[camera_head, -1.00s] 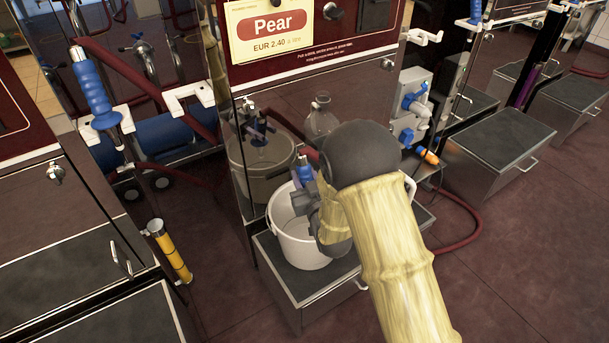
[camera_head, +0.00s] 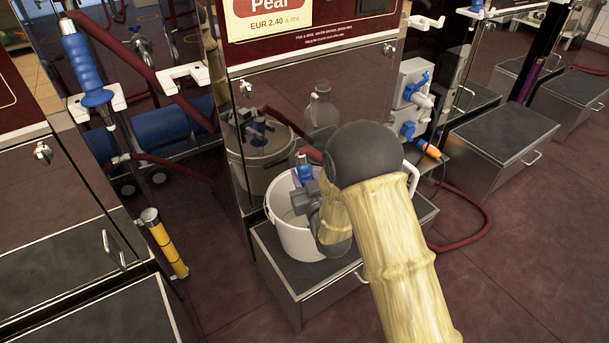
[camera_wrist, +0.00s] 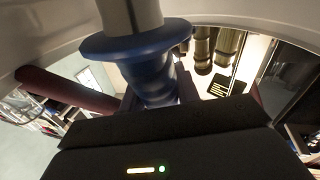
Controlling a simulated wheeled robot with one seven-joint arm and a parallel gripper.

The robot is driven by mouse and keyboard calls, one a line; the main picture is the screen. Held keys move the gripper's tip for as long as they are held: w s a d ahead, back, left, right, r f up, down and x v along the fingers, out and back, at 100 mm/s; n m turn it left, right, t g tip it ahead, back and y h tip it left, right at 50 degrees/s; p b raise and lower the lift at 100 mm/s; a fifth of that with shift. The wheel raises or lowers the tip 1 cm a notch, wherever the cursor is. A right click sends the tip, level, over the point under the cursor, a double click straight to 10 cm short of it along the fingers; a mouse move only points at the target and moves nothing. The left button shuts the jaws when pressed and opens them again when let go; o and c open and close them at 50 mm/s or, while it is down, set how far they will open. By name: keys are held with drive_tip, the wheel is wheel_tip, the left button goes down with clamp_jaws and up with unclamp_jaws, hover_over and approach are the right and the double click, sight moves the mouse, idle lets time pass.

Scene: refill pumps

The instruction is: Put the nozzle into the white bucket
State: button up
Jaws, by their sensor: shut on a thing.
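The white bucket (camera_head: 287,241) stands upright on the grey-topped step under the Pear pump. My gripper (camera_head: 308,196) is at the bucket's mouth and is shut on the blue nozzle (camera_head: 305,172). In the wrist view, the nozzle's blue grip and flange (camera_wrist: 140,42) sit between the jaws, with its grey metal spout pointing to the top of the picture. The bucket's pale rim (camera_wrist: 230,24) arcs close around it. The spout's end is hidden, so I cannot tell how deep it reaches. My arm covers the bucket's right side.
A dark red hose (camera_head: 470,232) loops on the floor at the right. A yellow post (camera_head: 167,248) stands at the left. Another blue-handled nozzle (camera_head: 85,70) hangs at the left pump. The floor at the right front is clear.

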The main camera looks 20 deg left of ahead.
sight(304, 154)
drive_tip(key=shift+s+d+f+g, duration=0.15)
drive_tip(key=shift+s+f, duration=0.1)
drive_tip(key=shift+f, duration=0.5)
drive_tip(key=shift+s+d+f+g, duration=0.1)
drive_tip(key=shift+s+f+g, duration=0.1)
drive_tip(key=shift+f, duration=0.55)
drive_tip(key=o, duration=1.2)
drive_tip(key=shift+a, duration=0.1)
drive_tip(key=shift+w+a+r+p, duration=0.1)
drive_tip(key=shift+w+r+p, duration=0.1)
drive_tip(key=shift+r+p, duration=1.2)
drive_tip(key=shift+w+r+p, duration=0.2)
drive_tip(key=shift+r+p, duration=3.5)
drive_tip(key=shift+r, duration=2.6)
drive_tip(key=shift+s, duration=0.2)
drive_tip(key=shift+w, duration=0.1)
